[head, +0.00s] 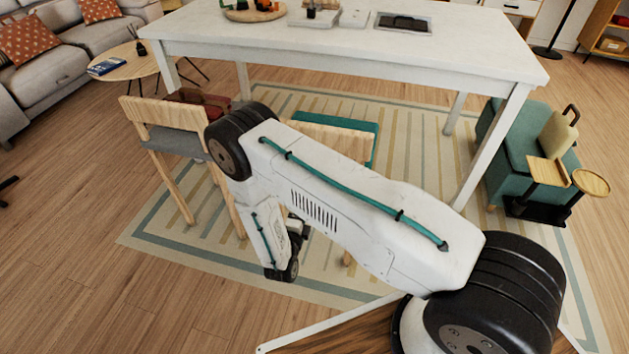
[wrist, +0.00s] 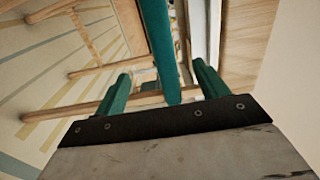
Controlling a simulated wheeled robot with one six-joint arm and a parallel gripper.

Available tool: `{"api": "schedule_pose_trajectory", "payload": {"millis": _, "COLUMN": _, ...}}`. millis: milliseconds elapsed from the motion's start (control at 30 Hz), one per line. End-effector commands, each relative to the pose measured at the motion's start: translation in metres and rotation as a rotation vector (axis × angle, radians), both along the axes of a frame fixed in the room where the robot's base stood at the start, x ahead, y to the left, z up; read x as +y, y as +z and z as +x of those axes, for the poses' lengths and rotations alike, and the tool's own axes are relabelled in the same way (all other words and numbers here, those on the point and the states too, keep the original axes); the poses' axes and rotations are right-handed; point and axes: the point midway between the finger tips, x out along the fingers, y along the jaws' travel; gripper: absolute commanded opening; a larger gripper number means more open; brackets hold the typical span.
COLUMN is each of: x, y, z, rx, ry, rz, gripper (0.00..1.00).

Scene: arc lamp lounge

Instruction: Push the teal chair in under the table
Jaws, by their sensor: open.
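The teal chair shows behind my arm in the head view, with its teal seat (head: 362,127) beyond a pale wooden backrest (head: 330,138). Its lower part is mostly hidden by my arm. The white table (head: 340,55) stands behind it. In the wrist view, my gripper (wrist: 163,88) is open, with two green fingers apart. A teal edge, apparently the chair's seat (wrist: 160,50), shows between and beyond them; I cannot tell whether they touch. Wooden bars, apparently chair legs (wrist: 75,66), lie to the left. My fingertips are hidden in the head view.
A grey-seated wooden chair (head: 172,128) with a reddish-brown object stands left of my arm. A green armchair (head: 515,140) and small wooden tray stand (head: 590,182) are at right. A striped rug (head: 180,235) lies underneath. Open wooden floor (head: 75,220) is at left.

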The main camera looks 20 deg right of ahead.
Motion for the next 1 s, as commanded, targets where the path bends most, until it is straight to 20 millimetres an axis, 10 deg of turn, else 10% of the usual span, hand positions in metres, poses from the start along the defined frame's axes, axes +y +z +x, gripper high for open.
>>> {"api": "schedule_pose_trajectory", "payload": {"millis": 600, "x": -0.08, "y": 0.001, "z": 0.108, "rx": -0.004, "ry": -0.006, "rz": 0.002, "gripper": 0.73}}
{"api": "schedule_pose_trajectory", "payload": {"millis": 1000, "x": -0.089, "y": 0.001, "z": 0.121, "rx": -0.001, "ry": -0.004, "rz": 0.002, "gripper": 0.73}}
